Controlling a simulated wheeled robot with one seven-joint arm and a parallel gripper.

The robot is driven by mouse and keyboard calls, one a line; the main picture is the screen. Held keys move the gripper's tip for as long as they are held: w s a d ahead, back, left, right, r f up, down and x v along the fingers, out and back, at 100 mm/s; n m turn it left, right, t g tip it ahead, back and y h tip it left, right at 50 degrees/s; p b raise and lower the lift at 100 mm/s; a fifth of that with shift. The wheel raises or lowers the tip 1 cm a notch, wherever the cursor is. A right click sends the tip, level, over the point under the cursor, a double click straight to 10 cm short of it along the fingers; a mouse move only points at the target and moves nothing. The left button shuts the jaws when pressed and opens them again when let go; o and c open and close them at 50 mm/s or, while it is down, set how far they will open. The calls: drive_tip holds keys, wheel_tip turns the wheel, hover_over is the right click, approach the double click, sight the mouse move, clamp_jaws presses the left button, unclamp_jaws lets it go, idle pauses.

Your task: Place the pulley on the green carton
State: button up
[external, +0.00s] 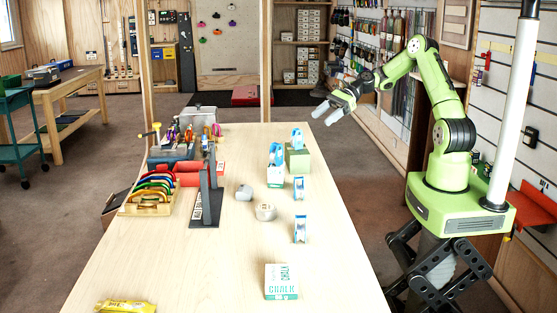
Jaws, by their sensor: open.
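The green carton (301,162) stands toward the far right part of the long table. A blue and white pulley-like piece (297,138) shows at its top and appears to rest on it. Two more blue and white pieces, one nearer the carton (299,188) and one closer to the camera (300,230), stand on the table. I cannot tell which is the task's pulley. My gripper (321,116) is open and empty, in the air near the table's far right edge, apart from these things.
A white and green chalk box (281,282), a tape roll (265,212) and a grey piece (244,193) sit on the table (205,270). A dark upright stand (207,195) and a wooden rack of coloured carabiners (148,208) are left. The table's near middle is clear.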

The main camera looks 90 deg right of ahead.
drive_tip(key=s+a+r+n+g+h, duration=0.1)
drive_tip(key=a+r+n+g+h, duration=0.15)
drive_tip(key=a+n, duration=0.7)
drive_tip(key=s+a+r+n+g+h, duration=0.15)
drive_tip(key=a+n+g, duration=0.25)
drive_tip(key=a+n, duration=0.55)
drive_tip(key=s+a+r+n, duration=0.2)
drive_tip(key=s+a+n, duration=0.2)
drive_tip(key=s, duration=0.4)
drive_tip(key=s+a+r+n+t+h, duration=0.1)
drive_tip(key=s+a+r+n, duration=0.1)
drive_tip(key=s+a+n, duration=0.2)
drive_tip(key=s+n, duration=0.2)
drive_tip(key=s, duration=0.1)
drive_tip(key=shift+s+h, duration=0.3)
drive_tip(key=shift+s, duration=0.05)
